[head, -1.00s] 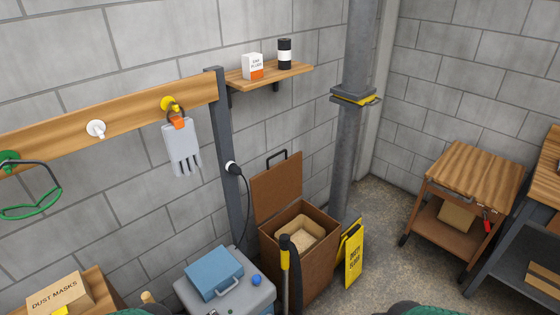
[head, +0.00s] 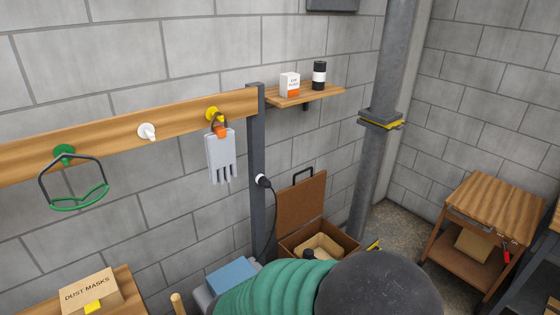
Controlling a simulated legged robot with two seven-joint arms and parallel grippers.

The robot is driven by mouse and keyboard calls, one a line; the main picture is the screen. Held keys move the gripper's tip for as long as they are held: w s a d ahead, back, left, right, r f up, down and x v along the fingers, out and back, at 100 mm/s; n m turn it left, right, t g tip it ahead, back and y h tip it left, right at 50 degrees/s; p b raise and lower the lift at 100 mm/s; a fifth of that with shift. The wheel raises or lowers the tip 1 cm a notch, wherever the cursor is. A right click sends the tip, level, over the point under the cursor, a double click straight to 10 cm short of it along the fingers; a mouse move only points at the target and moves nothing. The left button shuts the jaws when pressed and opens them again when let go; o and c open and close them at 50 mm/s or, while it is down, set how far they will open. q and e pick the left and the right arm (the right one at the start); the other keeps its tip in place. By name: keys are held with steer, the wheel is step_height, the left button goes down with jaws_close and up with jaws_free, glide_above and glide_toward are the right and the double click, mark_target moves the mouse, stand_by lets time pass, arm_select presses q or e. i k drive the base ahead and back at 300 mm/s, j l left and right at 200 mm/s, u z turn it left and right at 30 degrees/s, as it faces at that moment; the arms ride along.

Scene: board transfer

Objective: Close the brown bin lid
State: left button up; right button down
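The brown bin (head: 345,240) stands against the block wall near the grey post, right of the middle in the head view. Its lid (head: 301,202) is raised, tilted back toward the wall, with a dark handle (head: 303,174) on its top edge. Something tan (head: 322,243) shows inside the open bin. My arm, with a green ribbed sleeve and a dark rounded end, covers the bin's front and lower part. Neither gripper's fingers can be seen.
A blue case (head: 232,276) is partly hidden behind my arm. A wall shelf (head: 310,96) holds a white box and a dark bottle. A grey pipe (head: 374,170) rises right of the bin. A wooden cart (head: 494,212) stands farther right, with bare floor between.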

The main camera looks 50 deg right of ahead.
mark_target(299, 203)
steer(key=i+l+u, duration=0.1)
steer(key=l, duration=1.3)
steer(key=l+u, duration=0.1)
steer(key=l, duration=1.3)
